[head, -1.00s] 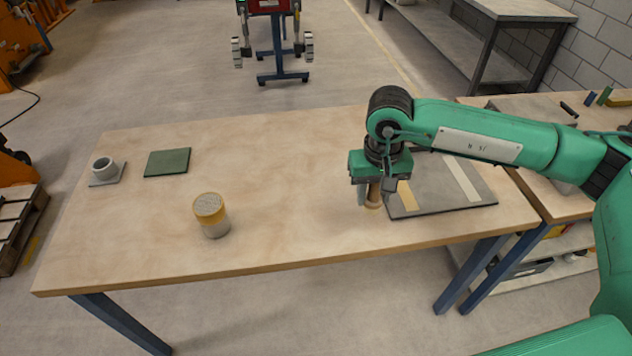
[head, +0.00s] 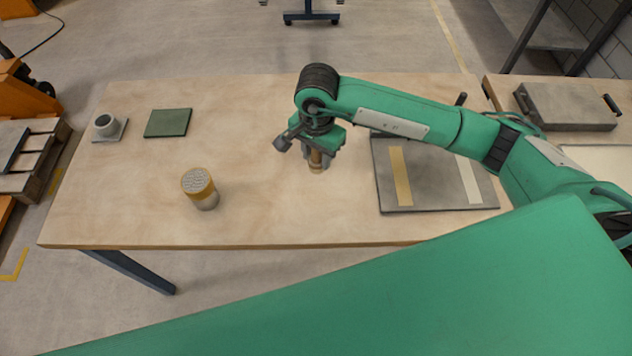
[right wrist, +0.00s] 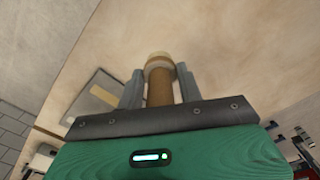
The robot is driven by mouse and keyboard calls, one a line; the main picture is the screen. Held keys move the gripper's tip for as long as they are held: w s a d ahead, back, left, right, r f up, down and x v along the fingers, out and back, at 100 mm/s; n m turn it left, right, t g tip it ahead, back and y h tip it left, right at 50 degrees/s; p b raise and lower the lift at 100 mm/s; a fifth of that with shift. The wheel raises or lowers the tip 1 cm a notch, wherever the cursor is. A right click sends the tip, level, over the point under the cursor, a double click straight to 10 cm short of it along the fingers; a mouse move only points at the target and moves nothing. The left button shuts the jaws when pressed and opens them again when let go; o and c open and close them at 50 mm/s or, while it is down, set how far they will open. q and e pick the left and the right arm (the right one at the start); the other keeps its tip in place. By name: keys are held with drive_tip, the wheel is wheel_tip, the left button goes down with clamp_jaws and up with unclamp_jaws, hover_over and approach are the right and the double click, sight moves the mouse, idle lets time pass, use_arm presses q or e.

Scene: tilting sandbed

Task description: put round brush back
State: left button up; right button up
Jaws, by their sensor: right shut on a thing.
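My right gripper (head: 318,152) is shut on the round brush (head: 316,161), a short brown cylinder with a paler end. It holds the brush upright, pale end down, over the middle of the table, left of the grey board. I cannot tell whether the brush touches the table. In the right wrist view the brush (right wrist: 159,84) sits between the two grey fingers of the gripper (right wrist: 159,90). A grey round cup on a square base (head: 107,127) stands empty-looking at the table's far left. My left gripper is not in view.
A dark green square pad (head: 167,123) lies right of the cup. A jar with a yellow band and dotted top (head: 200,188) stands front left. The grey board (head: 431,180) bears tan and white strips. The wooden table (head: 260,215) is clear between jar and gripper.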

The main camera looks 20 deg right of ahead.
wheel_tip(320, 180, down, 10)
drive_tip(key=shift+r+p, duration=0.25)
drive_tip(key=shift+p, duration=0.95)
drive_tip(key=shift+f, duration=0.7)
drive_tip(key=shift+f+p, duration=0.55)
drive_tip(key=shift+f, duration=1.05)
drive_tip(key=shift+f, duration=0.1)
drive_tip(key=o, duration=1.1)
drive_tip(key=shift+o, duration=0.2)
